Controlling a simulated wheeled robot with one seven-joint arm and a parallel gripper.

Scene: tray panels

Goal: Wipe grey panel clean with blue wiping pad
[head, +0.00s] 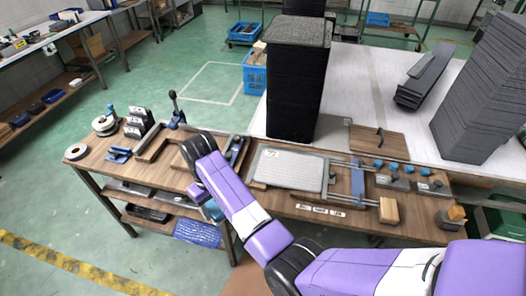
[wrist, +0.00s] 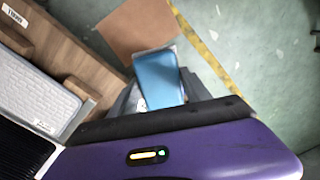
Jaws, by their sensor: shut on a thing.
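The grey panel (head: 290,170) lies flat on the wooden workbench, just right of my forearm in the head view. Its edge also shows at the left of the wrist view (wrist: 35,98). My gripper (wrist: 150,98) is shut on the blue wiping pad (wrist: 158,76). The pad is beyond the bench edge in the wrist view, apart from the panel, with floor behind it. In the head view my arm mostly hides the gripper, and a bit of the blue pad (head: 212,209) shows by the bench's front edge. Any dirt on the panel is too small to tell.
A tall dark stack (head: 293,90) stands behind the panel. A blue clamp-like fixture with rods (head: 358,182) lies right of it, and a wooden block (head: 388,211) near the front. A wooden tray frame (head: 160,143) is left. A brown sheet (wrist: 140,25) lies on the floor.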

